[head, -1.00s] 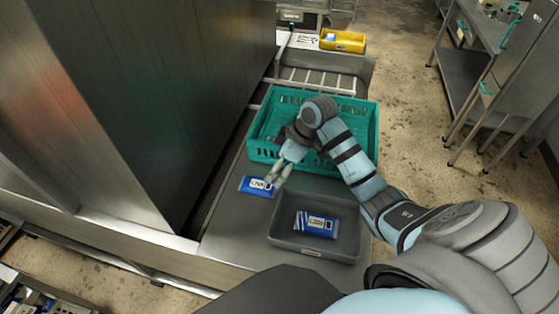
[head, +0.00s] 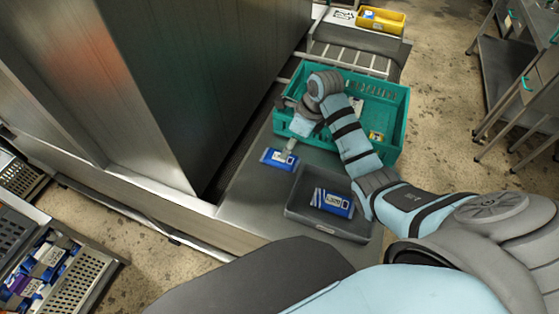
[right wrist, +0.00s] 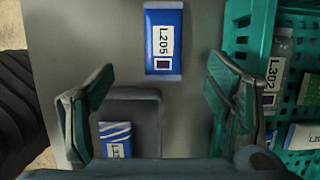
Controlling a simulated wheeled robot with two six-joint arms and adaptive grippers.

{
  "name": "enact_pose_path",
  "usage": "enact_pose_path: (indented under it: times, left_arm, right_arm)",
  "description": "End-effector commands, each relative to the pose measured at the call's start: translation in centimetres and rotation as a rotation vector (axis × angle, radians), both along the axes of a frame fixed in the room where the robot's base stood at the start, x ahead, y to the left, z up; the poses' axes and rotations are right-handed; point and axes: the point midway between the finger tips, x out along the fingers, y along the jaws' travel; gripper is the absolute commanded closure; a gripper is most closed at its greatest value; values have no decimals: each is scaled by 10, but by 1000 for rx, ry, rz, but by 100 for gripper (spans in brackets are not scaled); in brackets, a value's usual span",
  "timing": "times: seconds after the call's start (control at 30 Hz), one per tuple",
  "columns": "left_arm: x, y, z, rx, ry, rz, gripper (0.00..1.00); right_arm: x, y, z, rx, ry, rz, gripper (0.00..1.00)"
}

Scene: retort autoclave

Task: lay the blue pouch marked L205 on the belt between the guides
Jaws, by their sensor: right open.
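The blue pouch marked L205 (right wrist: 164,42) lies flat on the grey metal worktop, its label readable in the right wrist view. It also shows in the head view (head: 276,160), beside the teal basket and above the grey tray. My right gripper (right wrist: 160,92) is open and empty, its fingers spread wide. The pouch lies ahead of the fingertips in the wrist view, roughly between their lines. In the head view the right gripper (head: 291,148) is over or close to the pouch's upper right edge; the height gap is unclear. My left gripper is out of view.
A grey tray (head: 304,228) holds a blue-and-white pouch (head: 332,202). The teal basket (head: 398,125) holds several pouches, one marked L302 (right wrist: 275,75). A slatted metal section (head: 350,58) lies behind it, then a yellow bin (head: 381,20). A tall steel housing (head: 220,80) stands left.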

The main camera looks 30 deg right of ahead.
Motion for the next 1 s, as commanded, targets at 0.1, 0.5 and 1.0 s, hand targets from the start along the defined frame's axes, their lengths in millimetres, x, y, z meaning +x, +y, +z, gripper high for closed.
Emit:
enact_pose_path:
  times: [0.1, 0.5, 1.0]
  left_arm:
    - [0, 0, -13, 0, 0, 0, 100]
    - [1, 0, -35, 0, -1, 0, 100]
    - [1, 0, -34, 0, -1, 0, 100]
  right_arm:
    - [6, 6, -34, 1, 3, 1, 27]
    - [24, 16, -97, -1, 1, 3, 27]
    - [25, 16, -99, -2, -1, 4, 67]
